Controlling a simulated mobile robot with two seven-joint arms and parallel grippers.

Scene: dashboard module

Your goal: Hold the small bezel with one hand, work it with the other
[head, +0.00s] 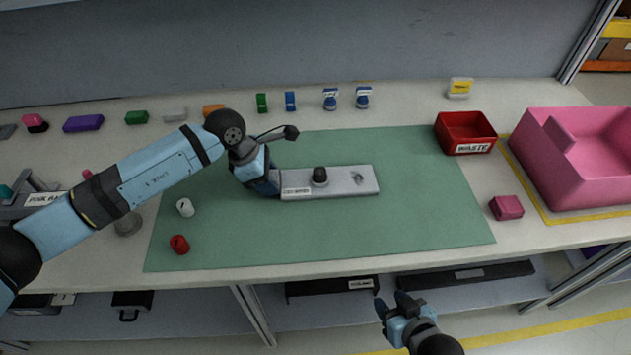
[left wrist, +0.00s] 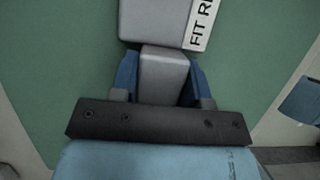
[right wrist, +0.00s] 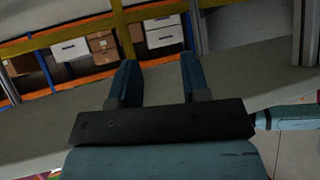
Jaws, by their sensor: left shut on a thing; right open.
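The small bezel (head: 345,183) is a light grey bar lying on the green mat (head: 420,220). It carries a black round knob (head: 320,176), a dark mark near its right end and a white label at its left end. My left gripper (head: 272,188) is shut on the bezel's narrow left end. The left wrist view shows the grey end (left wrist: 163,75) between the blue fingers (left wrist: 160,80). My right gripper (head: 392,305) is open and empty, in front of the table's front edge. In the right wrist view its fingers (right wrist: 160,80) are apart with nothing between them.
A white cap (head: 185,207) and a red cap (head: 179,244) stand on the mat's left side. A red WASTE bin (head: 466,133), a pink block (head: 507,207) and a large pink bin (head: 590,170) are at right. Several small coloured parts line the back. The mat's right half is clear.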

